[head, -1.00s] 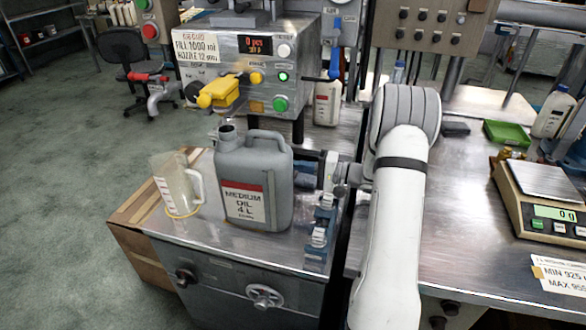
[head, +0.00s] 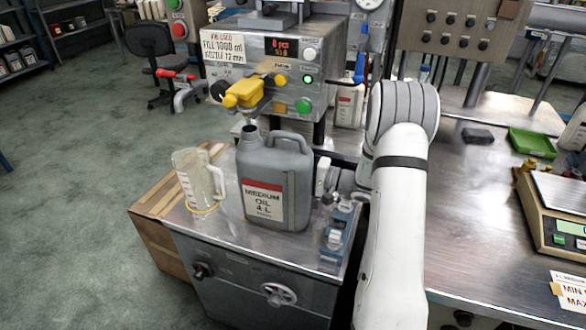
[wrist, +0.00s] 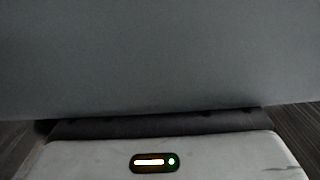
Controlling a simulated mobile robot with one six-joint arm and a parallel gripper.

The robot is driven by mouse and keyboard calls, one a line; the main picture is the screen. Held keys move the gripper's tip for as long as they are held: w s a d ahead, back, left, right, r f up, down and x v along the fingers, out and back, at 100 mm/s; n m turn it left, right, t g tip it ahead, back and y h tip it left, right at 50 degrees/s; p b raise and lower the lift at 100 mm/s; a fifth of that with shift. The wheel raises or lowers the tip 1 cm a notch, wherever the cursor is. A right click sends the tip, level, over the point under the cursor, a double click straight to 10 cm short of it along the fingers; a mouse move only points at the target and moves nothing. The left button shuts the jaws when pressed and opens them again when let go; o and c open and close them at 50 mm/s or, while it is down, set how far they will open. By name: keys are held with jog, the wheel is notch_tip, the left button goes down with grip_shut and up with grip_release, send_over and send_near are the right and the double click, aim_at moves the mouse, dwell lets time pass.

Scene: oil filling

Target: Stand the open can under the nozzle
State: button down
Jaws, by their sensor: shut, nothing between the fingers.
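The grey can (head: 275,180), labelled medium oil 4 L, stands upright on the steel bench top. Its open mouth (head: 250,133) is uncapped and sits just below the yellow nozzle head (head: 243,93); exact alignment cannot be told. My gripper comes in from the right, close against the can's right side, with its fingertips hidden behind the can in the head view. In the wrist view my gripper (wrist: 155,124) is shut and empty, and a flat grey surface, the can (wrist: 160,60), fills the picture directly ahead. Whether they touch is unclear.
A clear measuring jug (head: 200,183) stands left of the can, near the steel bench top's (head: 225,240) left edge. A blue clamp-like device (head: 340,235) is right of the can. A scale (head: 565,205) and a green tray (head: 533,143) are on the right table.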

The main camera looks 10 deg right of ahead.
jog(key=shift+s+f, duration=0.1)
jog(key=shift+s+a+b, duration=0.25)
jog(key=shift+s+b, duration=0.6)
jog(key=shift+b, duration=0.15)
